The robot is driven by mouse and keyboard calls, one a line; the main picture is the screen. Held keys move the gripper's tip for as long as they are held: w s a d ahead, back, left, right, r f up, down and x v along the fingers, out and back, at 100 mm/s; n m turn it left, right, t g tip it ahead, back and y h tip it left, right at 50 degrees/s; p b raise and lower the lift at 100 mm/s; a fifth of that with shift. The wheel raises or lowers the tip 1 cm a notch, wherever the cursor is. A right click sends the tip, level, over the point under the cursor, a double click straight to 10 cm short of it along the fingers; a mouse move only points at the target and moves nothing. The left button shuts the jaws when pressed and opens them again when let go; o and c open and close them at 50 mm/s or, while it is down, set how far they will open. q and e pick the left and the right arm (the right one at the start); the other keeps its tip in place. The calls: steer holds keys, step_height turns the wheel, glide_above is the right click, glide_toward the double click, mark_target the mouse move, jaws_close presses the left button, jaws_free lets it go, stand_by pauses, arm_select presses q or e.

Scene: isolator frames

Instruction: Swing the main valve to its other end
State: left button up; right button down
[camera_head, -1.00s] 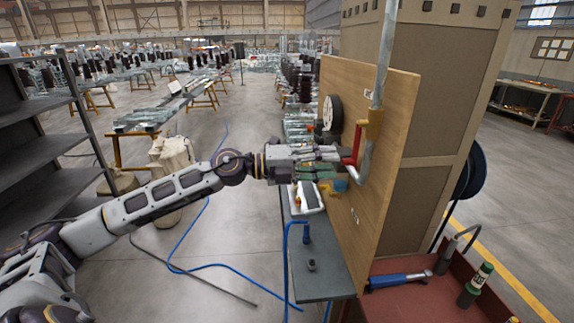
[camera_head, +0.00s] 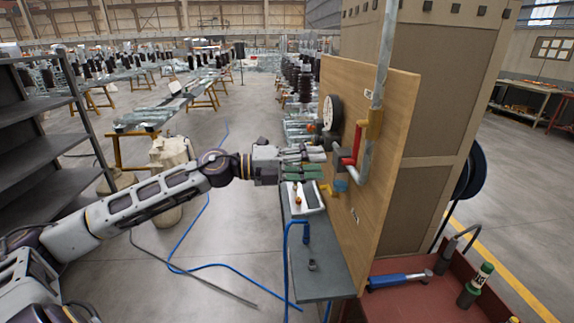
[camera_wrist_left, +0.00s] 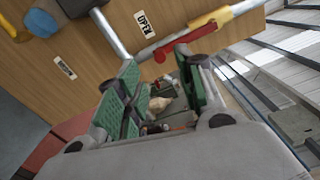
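The main valve has a yellow body (camera_head: 374,124) on a grey pipe (camera_head: 385,50) and a red lever (camera_head: 357,146) hanging down in front of the wooden board (camera_head: 400,110). In the left wrist view the red lever (camera_wrist_left: 185,38) lies just beyond the fingertips, near a label reading OPEN (camera_wrist_left: 144,22); a second label (camera_wrist_left: 64,67) is too small to read. My left gripper (camera_head: 322,158) is left of the lever, apart from it. Its green-padded fingers (camera_wrist_left: 158,58) are spread with nothing held between them. My right gripper is not in view.
A blue knob (camera_head: 341,185) with a small yellow valve sits low on the board. A round gauge (camera_head: 332,112) is behind. A grey bench (camera_head: 325,270) carries a white tray (camera_head: 305,198).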

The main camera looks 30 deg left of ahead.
arm_select(q)
steer(key=shift+v, duration=0.95)
steer(key=shift+v, duration=2.05)
